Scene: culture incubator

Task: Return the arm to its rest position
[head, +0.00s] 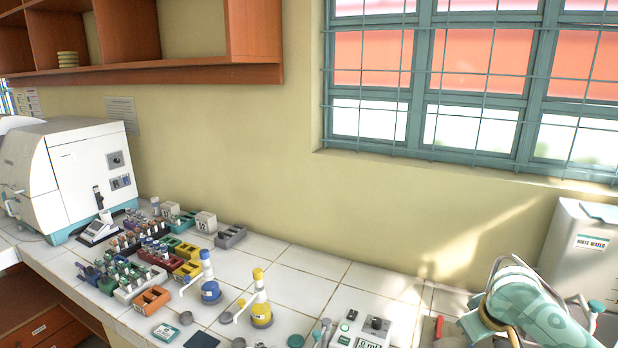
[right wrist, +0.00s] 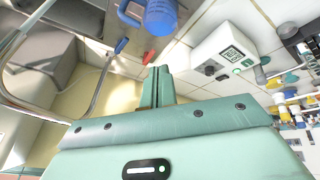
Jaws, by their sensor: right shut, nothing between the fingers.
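My right gripper (right wrist: 157,72) shows in the right wrist view with its two teal fingers together and nothing between them. It is clear of the items on the bench. In the head view my right arm (head: 522,300) is at the lower right corner, above the bench and in front of the rinse water tank; its fingertips cannot be made out there. My left arm and gripper are not in view.
The tiled bench (head: 300,275) holds several coloured vial racks (head: 152,300), dispenser bottles and a white incubator (head: 70,170) on the left. A white meter (head: 360,330) and the rinse water tank (head: 580,250) are near my right arm. A blue container (right wrist: 161,16) shows in the wrist view.

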